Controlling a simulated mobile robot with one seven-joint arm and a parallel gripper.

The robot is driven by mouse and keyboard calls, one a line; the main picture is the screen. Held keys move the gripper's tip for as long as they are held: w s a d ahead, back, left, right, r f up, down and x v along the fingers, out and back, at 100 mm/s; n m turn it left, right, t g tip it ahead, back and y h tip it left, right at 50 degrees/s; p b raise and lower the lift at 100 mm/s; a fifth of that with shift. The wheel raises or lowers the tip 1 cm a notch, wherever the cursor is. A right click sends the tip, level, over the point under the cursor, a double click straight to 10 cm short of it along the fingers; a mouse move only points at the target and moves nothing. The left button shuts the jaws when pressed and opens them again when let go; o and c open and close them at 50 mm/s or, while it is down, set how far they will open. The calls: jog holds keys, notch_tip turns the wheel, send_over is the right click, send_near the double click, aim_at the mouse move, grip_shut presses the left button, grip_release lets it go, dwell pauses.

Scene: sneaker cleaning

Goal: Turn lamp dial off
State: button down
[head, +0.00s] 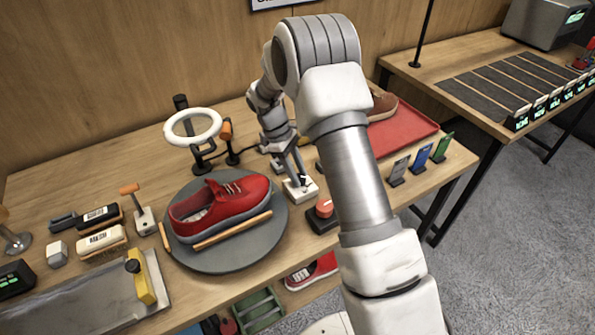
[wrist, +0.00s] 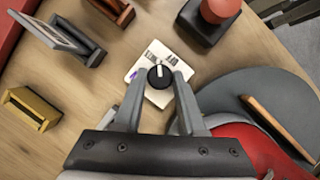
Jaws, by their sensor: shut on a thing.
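The lamp dial is a black round knob (wrist: 160,76) with a white pointer line, on a small white plate (wrist: 157,98) with printed marks. In the wrist view the line points toward the top of the picture; the marks are too small to read. My gripper (wrist: 158,78) has its fingers on either side of the knob and is shut on it. In the head view my gripper (head: 298,181) reaches down to the white plate (head: 300,192). A white ring lamp (head: 171,129) stands behind the shoe; I cannot tell whether it is lit.
A red sneaker (head: 222,205) sits on a grey round turntable (head: 250,250) left of the plate. A red button on a black box (head: 322,210) is close in front. Card stands (head: 420,160) and a red tray (head: 408,128) are to the right.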

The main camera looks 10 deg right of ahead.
jog(key=m, duration=0.2)
jog(key=m+g, duration=0.1)
jog(key=shift+w+d+m+y, duration=0.1)
jog(key=shift+d+m+y, duration=0.1)
jog(key=shift+m+y, duration=0.2)
jog(key=m+y, duration=0.1)
jog(key=m, duration=0.3)
jog(key=shift+d+m+g+y, duration=0.1)
jog(key=shift+m+g+y, duration=0.2)
jog(key=shift+g+y, duration=0.1)
jog(key=c, duration=0.5)
grip_release()
jog(key=p+v, duration=0.1)
jog(key=v, duration=1.6)
jog(key=shift+r+p, duration=0.25)
jog(key=shift+p, duration=0.1)
